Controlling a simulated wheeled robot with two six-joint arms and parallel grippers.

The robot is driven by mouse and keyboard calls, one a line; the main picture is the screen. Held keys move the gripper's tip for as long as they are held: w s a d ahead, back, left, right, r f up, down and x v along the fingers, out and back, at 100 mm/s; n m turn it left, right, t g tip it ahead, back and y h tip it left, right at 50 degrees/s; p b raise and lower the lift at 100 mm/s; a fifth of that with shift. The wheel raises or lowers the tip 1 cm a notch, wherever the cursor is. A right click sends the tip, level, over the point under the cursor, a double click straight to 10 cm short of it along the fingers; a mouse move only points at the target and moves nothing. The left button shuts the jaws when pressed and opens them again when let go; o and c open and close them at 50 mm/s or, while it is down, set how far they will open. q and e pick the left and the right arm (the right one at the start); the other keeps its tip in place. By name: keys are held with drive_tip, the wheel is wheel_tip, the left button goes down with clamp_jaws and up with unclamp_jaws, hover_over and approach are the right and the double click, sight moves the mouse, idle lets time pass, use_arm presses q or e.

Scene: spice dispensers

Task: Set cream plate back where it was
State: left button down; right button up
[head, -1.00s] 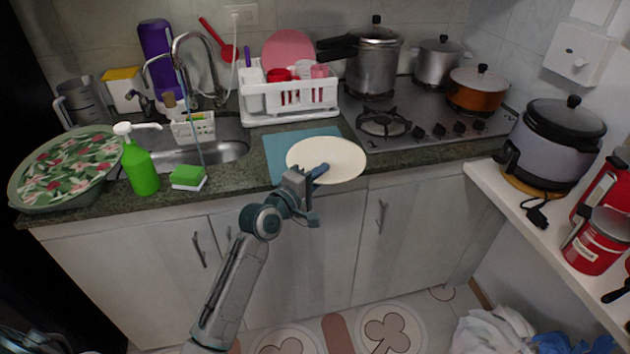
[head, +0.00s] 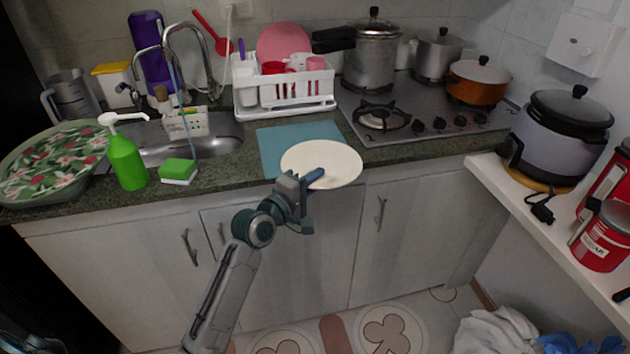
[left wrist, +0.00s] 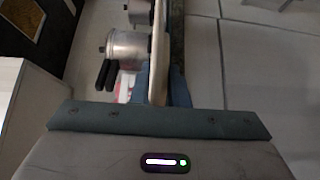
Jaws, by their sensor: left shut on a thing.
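The cream plate (head: 335,162) is a round, flat dish over the front edge of the counter, in front of and partly over a blue mat (head: 275,148). My left gripper (head: 314,176) is shut on the plate's near rim. In the left wrist view the plate (left wrist: 158,60) shows edge-on between the fingers (left wrist: 160,85). Whether the plate touches the mat or hangs just above it, I cannot tell.
A white dish rack (head: 285,95) with a pink plate and cups stands behind the mat. A green sponge (head: 178,171) and green soap bottle (head: 127,160) are at the left by the sink. The gas stove (head: 425,115) with pots is at the right.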

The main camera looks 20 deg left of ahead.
use_arm(q)
drive_tip(key=c, duration=1.4)
unclamp_jaws()
drive_tip(key=shift+f, duration=0.1)
drive_tip(key=shift+s+a, duration=0.1)
drive_tip(key=shift+s, duration=0.1)
drive_tip(key=v, duration=1.1)
drive_tip(key=shift+s, duration=0.35)
